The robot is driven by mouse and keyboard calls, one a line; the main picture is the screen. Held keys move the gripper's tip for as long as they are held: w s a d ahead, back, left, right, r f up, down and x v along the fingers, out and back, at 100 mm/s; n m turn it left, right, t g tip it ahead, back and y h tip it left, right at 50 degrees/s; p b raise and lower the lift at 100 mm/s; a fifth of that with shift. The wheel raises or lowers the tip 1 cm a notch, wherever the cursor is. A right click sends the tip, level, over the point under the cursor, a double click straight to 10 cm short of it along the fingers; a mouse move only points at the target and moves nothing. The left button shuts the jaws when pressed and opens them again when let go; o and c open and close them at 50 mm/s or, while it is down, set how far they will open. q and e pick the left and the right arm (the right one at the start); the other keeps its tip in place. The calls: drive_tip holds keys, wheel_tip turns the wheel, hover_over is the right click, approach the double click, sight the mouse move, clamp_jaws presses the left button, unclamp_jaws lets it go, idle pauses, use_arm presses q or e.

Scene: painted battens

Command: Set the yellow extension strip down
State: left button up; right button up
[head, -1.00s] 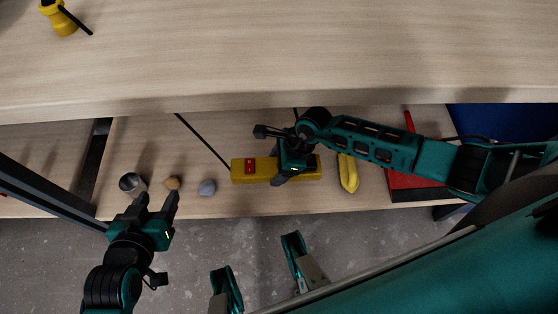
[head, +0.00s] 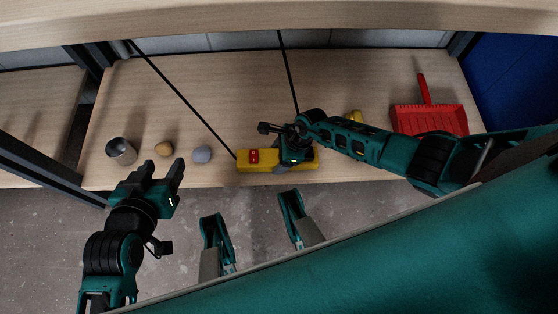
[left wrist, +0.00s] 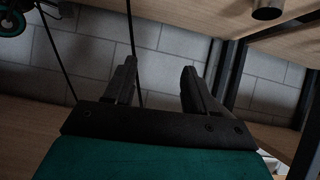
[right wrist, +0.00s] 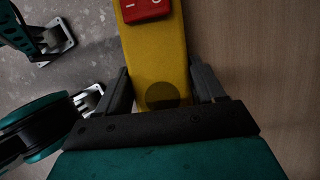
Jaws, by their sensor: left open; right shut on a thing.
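The yellow extension strip (head: 247,160) with a red switch (head: 254,156) lies lengthwise along the front edge of the lower shelf. My right gripper (head: 292,163) is shut across its right part. The right wrist view shows the yellow strip (right wrist: 157,50) between both fingers, with floor on one side and wood on the other. I cannot tell whether the strip touches the shelf or is just above it. My left gripper (head: 163,172) is open and empty in front of the shelf's left part; its spread fingers (left wrist: 160,70) show in the left wrist view.
On the lower shelf (head: 200,85) are a metal cup (head: 121,150), a tan stone (head: 164,149), a grey stone (head: 202,154) and a red dustpan (head: 430,118). A yellow thing (head: 354,117) is partly hidden behind my right arm. Black cords cross the shelf, whose back middle is otherwise clear.

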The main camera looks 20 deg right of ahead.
wheel_tip(320, 180, down, 2)
drive_tip(key=shift+b, duration=0.3)
drive_tip(key=shift+f, duration=0.25)
use_arm(q)
drive_tip(key=shift+w+d+f, duration=0.15)
drive_tip(key=shift+d+f, duration=0.05)
drive_tip(key=shift+f, duration=0.05)
use_arm(e)
drive_tip(key=shift+r, duration=0.1)
drive_tip(key=o, duration=1.3)
drive_tip(key=shift+f, duration=0.2)
use_arm(q)
drive_tip(key=shift+f, duration=0.15)
use_arm(e)
drive_tip(key=shift+r, duration=0.15)
